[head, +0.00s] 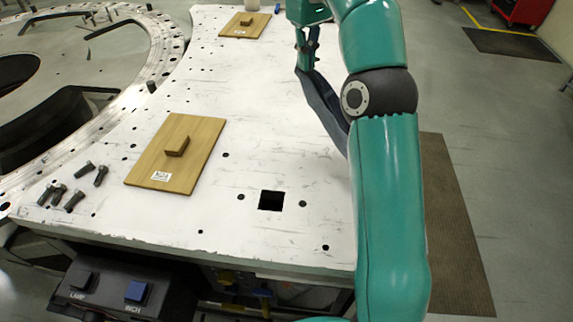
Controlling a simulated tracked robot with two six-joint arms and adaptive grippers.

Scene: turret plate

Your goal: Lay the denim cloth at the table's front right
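The denim cloth (322,106) is a narrow dark blue-grey strip in the head view. It runs from the fingertips of my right gripper (307,58) down towards the table's right edge, and my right arm hides part of it. My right gripper appears shut on the cloth's upper end, over the far right part of the table. The table (262,120) is a white, scuffed metal plate with holes. My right arm covers part of its front right edge. My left gripper is not in view.
A wooden board with a handle (200,145) lies left of centre, and another (238,30) at the back. Several dark bolts (74,200) lie at the front left. A square opening (271,200) is near the front edge. The table's middle is clear.

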